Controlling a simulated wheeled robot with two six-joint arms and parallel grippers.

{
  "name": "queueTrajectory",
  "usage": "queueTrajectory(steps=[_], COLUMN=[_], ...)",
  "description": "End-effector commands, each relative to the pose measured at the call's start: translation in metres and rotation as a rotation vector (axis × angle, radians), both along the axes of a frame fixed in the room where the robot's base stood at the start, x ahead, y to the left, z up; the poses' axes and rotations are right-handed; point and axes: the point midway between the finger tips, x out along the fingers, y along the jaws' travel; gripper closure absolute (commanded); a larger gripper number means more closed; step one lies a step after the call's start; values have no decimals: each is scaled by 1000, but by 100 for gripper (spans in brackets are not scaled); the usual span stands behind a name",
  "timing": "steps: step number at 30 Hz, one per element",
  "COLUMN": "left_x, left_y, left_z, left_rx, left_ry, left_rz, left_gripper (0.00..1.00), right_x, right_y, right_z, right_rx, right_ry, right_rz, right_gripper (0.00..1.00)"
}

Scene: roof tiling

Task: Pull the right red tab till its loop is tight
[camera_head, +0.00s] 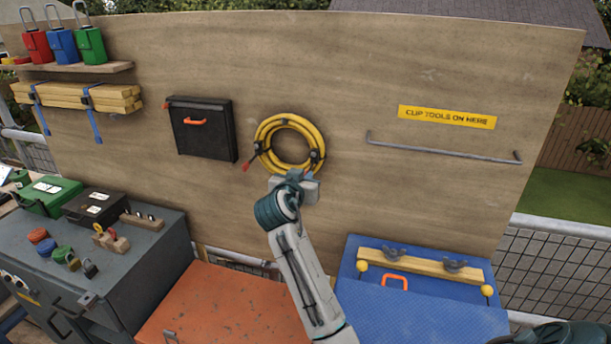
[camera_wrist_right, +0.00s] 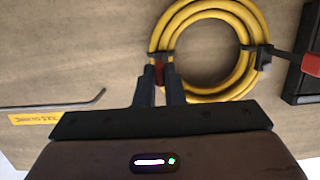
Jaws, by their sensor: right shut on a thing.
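A yellow coil (camera_head: 270,132) of hose or cable hangs on the wooden board, with a black tie loop on each side. The left tie's red tab (camera_head: 246,167) sticks out free to the lower left. The right loop (camera_head: 316,155) is around the coil's right side. My right gripper (camera_head: 308,182) is just below the coil; its fingertips are hidden there. In the right wrist view, turned over, the gripper (camera_wrist_right: 160,80) is shut on the right red tab (camera_wrist_right: 158,72), close to the coil. I cannot tell how tight the right loop is.
A black box (camera_head: 202,145) with an orange handle is mounted left of the coil. A metal rail (camera_head: 445,150) sits under a yellow sign to the right. Below are an orange lid (camera_head: 235,308) and a blue chest (camera_head: 425,310).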

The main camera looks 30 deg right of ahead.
Motion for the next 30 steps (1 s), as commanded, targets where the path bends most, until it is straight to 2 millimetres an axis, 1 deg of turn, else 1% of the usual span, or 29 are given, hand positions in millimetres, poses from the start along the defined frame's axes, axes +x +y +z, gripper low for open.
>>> queueTrajectory(steps=[3, 10, 11, 12, 14, 15, 20, 21, 24, 30], left_x=[0, 0, 0, 0, 0, 0, 0, 0, 0, 0], left_y=[0, 0, 0, 0, 0, 0, 0, 0, 0, 0], left_z=[0, 0, 0, 0, 0, 0, 0, 0, 0, 0], left_rx=[0, 0, 0, 0, 0, 0, 0, 0, 0, 0], left_ry=[0, -1, -1, -1, -1, -1, -1, -1, 0, 0], left_rz=[0, 0, 0, 0, 0, 0, 0, 0, 0, 0], left_gripper=[44, 44, 44, 44, 44, 44, 44, 44, 44, 44], right_x=[-3, -3, -3, -3, -3, -3, -3, -3, -3, -3], right_y=[3, 4, 4, 4, 4, 3, 3, 3, 3, 3], right_z=[-1, -1, -1, -1, -1, -1, -1, 0, 0, 0], right_rx=[2, 2, 2, 2, 2, 2, 1, 1, 1, 1], right_ry=[2, 2, 2, 2, 2, 1, 1, 1, 1, 1], right_rz=[0, 0, 0, 0, 0, 0, 0, 0, 0, 0], right_gripper=[100, 100, 87, 80, 68, 66, 66, 62, 44, 44])
